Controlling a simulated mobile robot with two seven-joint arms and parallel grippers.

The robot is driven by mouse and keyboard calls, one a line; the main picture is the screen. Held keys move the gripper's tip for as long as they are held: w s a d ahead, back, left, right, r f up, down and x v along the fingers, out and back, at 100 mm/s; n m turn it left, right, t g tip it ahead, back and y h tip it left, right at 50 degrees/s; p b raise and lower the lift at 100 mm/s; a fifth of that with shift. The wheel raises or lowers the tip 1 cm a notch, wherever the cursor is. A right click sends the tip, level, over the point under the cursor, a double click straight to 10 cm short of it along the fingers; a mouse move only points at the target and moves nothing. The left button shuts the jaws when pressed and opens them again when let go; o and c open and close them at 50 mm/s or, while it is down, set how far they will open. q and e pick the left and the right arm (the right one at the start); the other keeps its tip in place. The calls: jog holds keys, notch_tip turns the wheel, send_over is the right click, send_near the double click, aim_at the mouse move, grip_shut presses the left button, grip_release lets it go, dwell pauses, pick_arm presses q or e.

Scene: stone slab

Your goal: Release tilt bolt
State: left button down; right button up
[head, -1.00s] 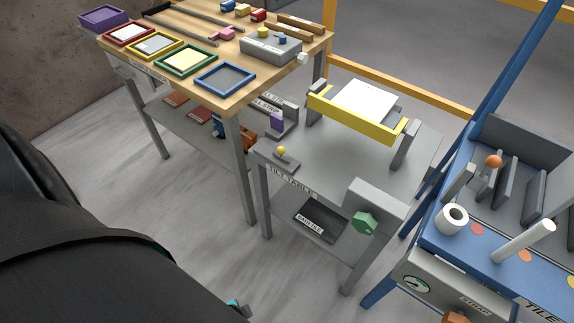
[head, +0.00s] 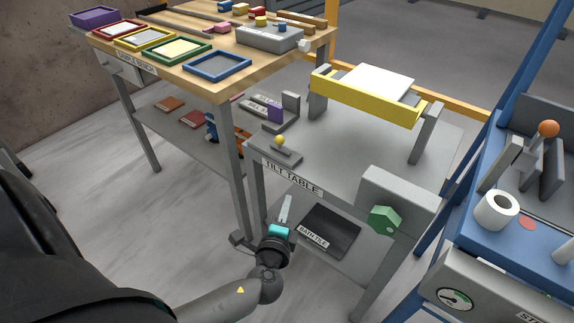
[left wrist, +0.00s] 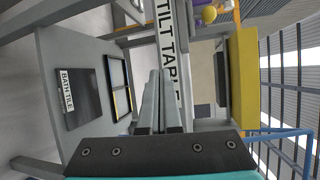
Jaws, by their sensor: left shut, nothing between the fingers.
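The tilt table (head: 340,150) is a grey stand labelled TILT TABLE. A small plate with a yellow ball knob (head: 280,141), which may be the tilt bolt, sits at its front left corner. The knob also shows in the left wrist view (left wrist: 209,15). A green hexagonal knob (head: 384,219) is on a grey box at the front right. A yellow bar (head: 365,98) carries a white slab (head: 378,82). My left gripper (head: 287,203) is shut and empty, in front of the table and below the yellow knob. Its fingers (left wrist: 160,103) point toward the table's label in the left wrist view.
A dark BATH TILE panel (head: 332,232) lies on the table's lower shelf. A wooden bench (head: 150,58) with coloured trays stands at the back left. A blue-framed machine (head: 520,215) with a paper roll (head: 496,210) stands at right. Open floor lies at left.

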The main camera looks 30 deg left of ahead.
aim_at(287, 161)
pick_arm(q)
jog(key=r+t, duration=0.1)
jog(key=w+r+t+b, duration=0.1)
jog(key=r, duration=0.1)
jog(key=d+r+m, duration=0.1)
jog(key=r, duration=0.1)
jog(key=shift+w+r+t+y+b, duration=0.2)
jog(key=shift+t+y+b, duration=0.1)
jog(key=shift+t+b, duration=0.1)
pick_arm(e)
jog(key=shift+w, duration=0.55)
